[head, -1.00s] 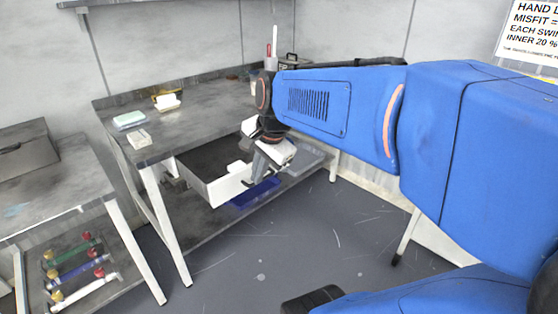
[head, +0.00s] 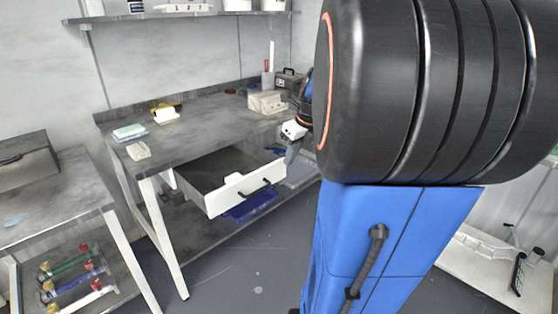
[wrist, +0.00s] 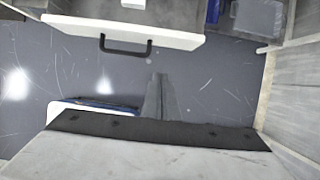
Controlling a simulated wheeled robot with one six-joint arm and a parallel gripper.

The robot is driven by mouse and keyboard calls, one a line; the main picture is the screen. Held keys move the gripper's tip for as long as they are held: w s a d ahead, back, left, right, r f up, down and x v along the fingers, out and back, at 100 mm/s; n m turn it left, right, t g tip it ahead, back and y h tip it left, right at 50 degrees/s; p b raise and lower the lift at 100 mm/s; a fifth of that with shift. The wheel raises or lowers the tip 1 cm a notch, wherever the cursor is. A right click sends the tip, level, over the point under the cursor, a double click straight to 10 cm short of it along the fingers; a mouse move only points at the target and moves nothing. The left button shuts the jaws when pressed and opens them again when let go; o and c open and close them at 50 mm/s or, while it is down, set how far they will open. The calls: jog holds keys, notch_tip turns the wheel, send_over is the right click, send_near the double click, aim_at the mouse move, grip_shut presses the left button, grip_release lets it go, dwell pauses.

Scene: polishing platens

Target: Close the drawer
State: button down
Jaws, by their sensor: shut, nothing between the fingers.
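The drawer (head: 219,200) under the grey workbench (head: 203,139) stands pulled out, its dark inside showing. Its white front carries a black handle (head: 253,188). In the wrist view the white drawer front (wrist: 85,29) and its handle (wrist: 126,50) lie at the top, above and apart from my fingertips. My gripper (head: 291,157) is to the right of the drawer front in the head view, near the bench's right end. In the wrist view my gripper (wrist: 160,78) is shut and empty, its fingers over the floor. My arm hides part of the bench's right side.
A blue bin (head: 250,207) sits on the lower shelf below the drawer. A beige box (head: 267,102) stands on the bench. Another bench (head: 50,185) stands at the left. The floor (head: 240,265) in front of the drawer is clear.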

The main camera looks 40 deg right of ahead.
aim_at(274, 169)
jog(key=shift+w+a+f, duration=0.1)
jog(key=shift+w+f, duration=1.75)
jog(key=shift+f, duration=0.2)
jog(key=shift+w+f, duration=1.8)
jog(key=shift+f, duration=0.2)
